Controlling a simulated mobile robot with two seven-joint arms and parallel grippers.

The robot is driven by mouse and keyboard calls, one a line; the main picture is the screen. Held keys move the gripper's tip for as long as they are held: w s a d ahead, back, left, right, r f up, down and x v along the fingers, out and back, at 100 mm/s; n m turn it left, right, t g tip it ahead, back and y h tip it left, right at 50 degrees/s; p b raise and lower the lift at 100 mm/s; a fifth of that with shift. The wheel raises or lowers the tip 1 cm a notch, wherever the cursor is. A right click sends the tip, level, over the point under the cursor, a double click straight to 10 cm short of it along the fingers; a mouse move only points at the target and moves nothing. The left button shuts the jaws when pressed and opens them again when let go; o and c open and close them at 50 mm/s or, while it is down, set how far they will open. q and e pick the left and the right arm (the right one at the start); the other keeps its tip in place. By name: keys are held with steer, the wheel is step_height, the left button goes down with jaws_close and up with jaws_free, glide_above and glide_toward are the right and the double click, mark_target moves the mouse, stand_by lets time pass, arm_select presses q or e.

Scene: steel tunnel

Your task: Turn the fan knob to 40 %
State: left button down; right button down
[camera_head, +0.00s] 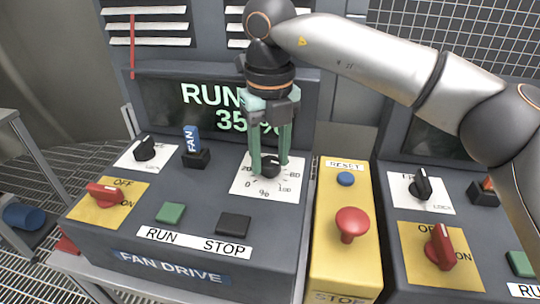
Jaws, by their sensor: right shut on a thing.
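The fan knob (269,167) is a black dial on a white scale plate (285,189) marked 0 to 100 %, on the fan drive panel. My right gripper (270,163) points straight down over it, with its green fingers shut on either side of the knob. The fingers and knob hide part of the scale, and the knob's pointer cannot be made out. The display (215,105) behind reads RUN and a number starting 35, partly covered by the gripper. My left gripper is not in view.
On the same panel are a red OFF/ON switch (103,195), a green RUN button (170,213), a black STOP button (234,224) and a blue FAN tag (192,139). A yellow box (335,250) with a red mushroom button (351,223) stands close right.

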mark_target(270, 161)
steer(key=shift+r+m, duration=0.1)
steer(key=shift+m, duration=0.6)
steer(key=shift+c, duration=1.8)
jaws_free()
step_height(270, 161, up, 12)
steer(key=p, duration=0.1)
steer(key=shift+r, duration=0.25)
